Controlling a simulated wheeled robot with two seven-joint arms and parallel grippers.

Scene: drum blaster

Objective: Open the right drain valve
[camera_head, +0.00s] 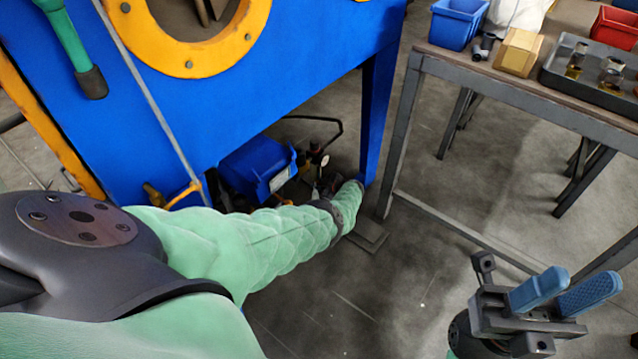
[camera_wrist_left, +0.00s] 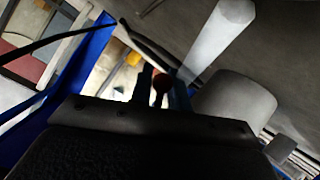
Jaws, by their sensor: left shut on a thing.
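My left arm reaches in from the left under the blue cabinet (camera_head: 200,120). Its gripper is mostly hidden by the arm's own end in the head view. In the left wrist view, the two dark fingers of my left gripper (camera_wrist_left: 162,90) are shut on a small dark red knob (camera_wrist_left: 162,82), seemingly the handle of the right drain valve. The valve body and how far it is turned are hidden. My right gripper (camera_head: 566,290), with blue fingers, is open and empty at the lower right, away from the cabinet.
A blue bin (camera_head: 258,165) sits under the cabinet beside dark fittings (camera_head: 316,158). A yellow-orange pipe piece (camera_head: 184,193) is further left. The cabinet's blue leg (camera_head: 377,115) stands close by my left arm's end. A workbench (camera_head: 520,82) with bins is at right.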

